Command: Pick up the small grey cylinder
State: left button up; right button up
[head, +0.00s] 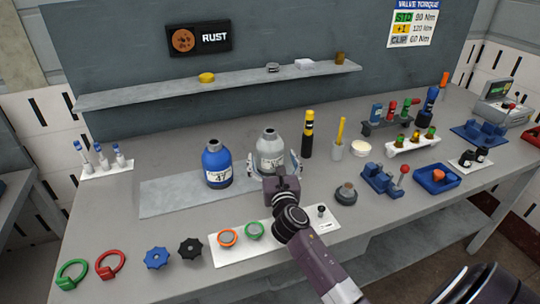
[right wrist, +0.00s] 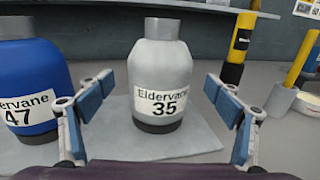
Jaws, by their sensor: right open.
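The small grey cylinder (head: 270,148) stands upright on a flat grey plate (head: 160,200) on the bench. It is bottle-shaped with a dark base, and its label reads "Eldervane 35" in the right wrist view (right wrist: 160,65). My right gripper (head: 274,168) is in front of it with its jaws open. In the right wrist view, the blue-padded fingers (right wrist: 159,92) stand left and right of the cylinder, with visible gaps to both sides of it. The head view hides the lower front of the cylinder behind the gripper. My left gripper is not in view.
A blue cylinder (head: 217,168) labelled 47 stands close on the left. A black-and-yellow post (head: 308,135) and a grey cup with a yellow stick (head: 338,148) stand on the right. Rings and knobs lie along the front edge. A wall shelf (head: 235,85) runs behind.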

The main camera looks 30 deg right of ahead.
jog(key=x, duration=0.4)
jog(key=shift+w, duration=0.1)
jog(key=shift+c, duration=0.3)
jog(key=c, duration=2)
jog(key=shift+r, duration=0.2)
jog(key=shift+c, duration=0.6)
